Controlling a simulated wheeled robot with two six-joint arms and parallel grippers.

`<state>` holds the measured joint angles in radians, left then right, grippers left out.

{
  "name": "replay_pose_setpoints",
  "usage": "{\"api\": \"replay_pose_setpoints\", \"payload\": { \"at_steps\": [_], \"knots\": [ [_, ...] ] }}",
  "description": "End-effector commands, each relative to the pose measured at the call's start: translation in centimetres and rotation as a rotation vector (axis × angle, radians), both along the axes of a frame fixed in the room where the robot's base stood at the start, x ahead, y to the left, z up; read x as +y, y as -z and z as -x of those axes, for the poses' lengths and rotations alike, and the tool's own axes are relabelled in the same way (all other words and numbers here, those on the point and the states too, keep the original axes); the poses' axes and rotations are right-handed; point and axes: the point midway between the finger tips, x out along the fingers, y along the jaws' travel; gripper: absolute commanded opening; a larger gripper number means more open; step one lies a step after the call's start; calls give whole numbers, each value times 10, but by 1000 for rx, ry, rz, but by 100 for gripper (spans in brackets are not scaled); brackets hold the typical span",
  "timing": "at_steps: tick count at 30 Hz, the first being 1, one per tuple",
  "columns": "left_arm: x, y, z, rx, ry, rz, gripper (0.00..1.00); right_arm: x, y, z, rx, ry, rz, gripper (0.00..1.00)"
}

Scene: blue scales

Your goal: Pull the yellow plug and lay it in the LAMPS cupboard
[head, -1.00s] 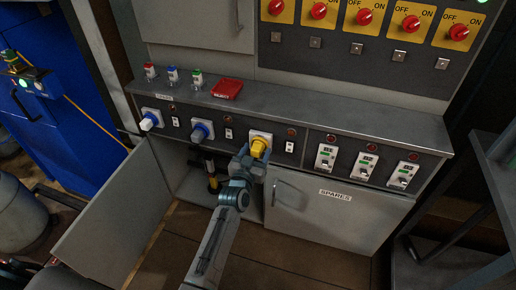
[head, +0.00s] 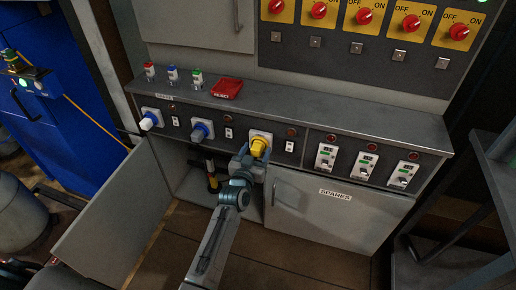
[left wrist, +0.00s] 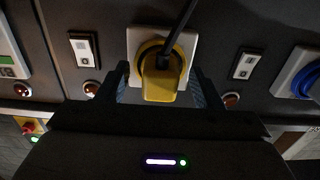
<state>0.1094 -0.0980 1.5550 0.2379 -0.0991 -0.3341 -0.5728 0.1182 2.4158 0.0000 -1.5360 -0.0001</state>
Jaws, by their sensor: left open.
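The yellow plug (head: 258,146) sits in its white socket plate on the dark panel, and its dark cable shows in the left wrist view, where the plug (left wrist: 160,82) is between my fingers. My left gripper (head: 254,161) is open around the plug, with one finger on each side; small gaps seem to show (left wrist: 160,92). The open cupboard (head: 199,185) is below the panel at left, its door (head: 105,215) swung out. No LAMPS label is readable. My right gripper is not in view.
The closed SPARES cupboard (head: 325,215) is right of my left arm. A red tray (head: 227,89) and small coloured items lie on the ledge above. The floor in front is clear.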

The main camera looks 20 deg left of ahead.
Motion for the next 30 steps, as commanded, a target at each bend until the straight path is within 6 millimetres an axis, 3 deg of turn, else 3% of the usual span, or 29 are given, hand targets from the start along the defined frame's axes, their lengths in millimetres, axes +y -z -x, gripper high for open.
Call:
{"api": "replay_pose_setpoints", "payload": {
  "at_steps": [8,17,30],
  "knots": [
    [0,0,0,0,0,0,58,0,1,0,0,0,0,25],
    [0,0,0,0,0,0,0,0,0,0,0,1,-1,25],
    [0,0,12,-1,0,1,0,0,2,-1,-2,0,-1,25]
  ]
}}
